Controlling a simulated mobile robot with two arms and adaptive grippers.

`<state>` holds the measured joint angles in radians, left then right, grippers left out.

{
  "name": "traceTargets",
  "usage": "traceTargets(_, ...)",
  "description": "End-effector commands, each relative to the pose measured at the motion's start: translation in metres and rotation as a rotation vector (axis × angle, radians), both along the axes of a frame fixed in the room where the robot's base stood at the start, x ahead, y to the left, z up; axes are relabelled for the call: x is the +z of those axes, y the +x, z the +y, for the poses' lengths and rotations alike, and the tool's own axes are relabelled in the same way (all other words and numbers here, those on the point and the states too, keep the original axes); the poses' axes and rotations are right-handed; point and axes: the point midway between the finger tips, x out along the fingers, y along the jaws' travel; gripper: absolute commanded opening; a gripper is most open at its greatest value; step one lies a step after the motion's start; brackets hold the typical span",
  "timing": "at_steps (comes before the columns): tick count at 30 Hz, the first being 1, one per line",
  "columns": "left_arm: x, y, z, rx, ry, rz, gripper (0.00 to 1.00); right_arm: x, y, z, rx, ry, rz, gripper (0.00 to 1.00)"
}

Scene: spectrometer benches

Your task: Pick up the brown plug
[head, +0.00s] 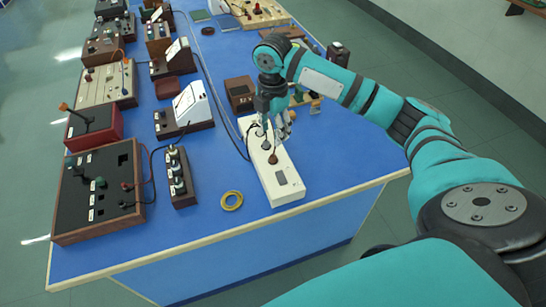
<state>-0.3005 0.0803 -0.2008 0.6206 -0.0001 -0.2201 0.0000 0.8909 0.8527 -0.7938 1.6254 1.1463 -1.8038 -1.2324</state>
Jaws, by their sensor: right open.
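A small dark brown plug (273,159) stands on the white box-like strip (291,192) near the front right of the blue bench. My right gripper (276,138) points down over this strip, just behind the plug in the picture. Its fingers are open, and I see nothing held between them. Whether a finger touches the plug or the strip cannot be told. The gripper hides part of the far half of the strip. My left gripper is not in view.
A yellow ring (231,200) lies left of the strip, and a narrow box with knobs (179,178) stands farther left. A brown box (240,94) and a white-faced meter (189,106) stand behind. Cables run beside the strip. The front of the blue bench (200,235) is bare.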

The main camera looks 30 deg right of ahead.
Motion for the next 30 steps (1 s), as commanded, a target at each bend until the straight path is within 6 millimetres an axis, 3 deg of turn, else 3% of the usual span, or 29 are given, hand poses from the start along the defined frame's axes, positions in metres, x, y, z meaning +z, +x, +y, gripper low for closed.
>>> traceTargets(7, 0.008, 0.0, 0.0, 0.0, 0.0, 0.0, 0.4, -0.046, 0.0, 0.0, -0.001, 0.0, 0.002, 0.47)
traceTargets(14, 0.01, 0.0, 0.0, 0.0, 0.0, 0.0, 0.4, -0.062, 0.001, 0.0, 0.0, 0.0, 0.0, 0.47)
traceTargets(24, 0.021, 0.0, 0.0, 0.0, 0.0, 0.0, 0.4, -0.106, 0.004, -0.003, -0.001, -0.001, 0.0, 0.47)
traceTargets(30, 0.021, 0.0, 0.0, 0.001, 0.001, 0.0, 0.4, -0.11, 0.004, -0.003, 0.0, -0.001, -0.001, 0.47)
